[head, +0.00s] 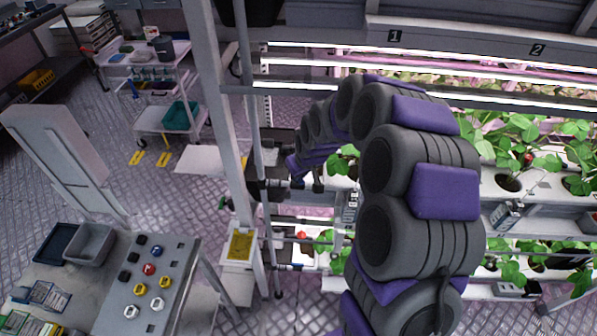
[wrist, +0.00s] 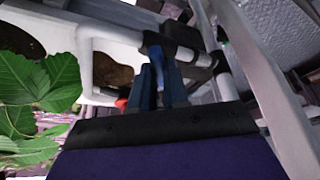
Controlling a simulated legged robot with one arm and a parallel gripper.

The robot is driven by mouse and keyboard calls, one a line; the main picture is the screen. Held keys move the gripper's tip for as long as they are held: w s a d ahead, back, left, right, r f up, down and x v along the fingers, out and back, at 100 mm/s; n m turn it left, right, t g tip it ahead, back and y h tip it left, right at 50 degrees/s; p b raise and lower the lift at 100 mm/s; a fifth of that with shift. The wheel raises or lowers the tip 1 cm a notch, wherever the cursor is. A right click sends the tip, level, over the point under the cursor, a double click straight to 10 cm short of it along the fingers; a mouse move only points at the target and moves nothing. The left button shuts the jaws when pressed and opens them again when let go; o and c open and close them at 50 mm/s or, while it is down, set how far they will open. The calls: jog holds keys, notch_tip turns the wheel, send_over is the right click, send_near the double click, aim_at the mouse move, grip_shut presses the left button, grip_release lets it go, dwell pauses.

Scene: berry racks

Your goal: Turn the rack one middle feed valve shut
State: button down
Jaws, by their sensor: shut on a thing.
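In the head view my gripper (head: 317,184) is at the left end of the rack's middle shelf, beside the upright post. The valve there is small and mostly hidden by my arm.
A white rack post (head: 222,120) stands close left of my gripper. Leafy plants (wrist: 30,95) are close by on the left in the wrist view. Lower pipework (head: 290,267) runs beneath. A grey table (head: 185,265) with coloured knobs stands at lower left.

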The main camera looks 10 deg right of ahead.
jog(key=m+h, duration=0.1)
jog(key=m, duration=0.2)
jog(key=shift+a+m, duration=0.1)
jog(key=shift+m, duration=0.2)
jog(key=shift+a+m+h, duration=0.15)
jog(key=shift+m+h, duration=0.65)
jog(key=shift+m, duration=0.9)
jog(key=c, duration=1.1)
grip_release()
jog(key=shift+a, duration=0.1)
jog(key=p+v, duration=0.1)
jog(key=v, duration=1.6)
jog(key=shift+a+r, duration=0.15)
jog(key=shift+a, duration=0.05)
jog(key=shift+s, duration=0.1)
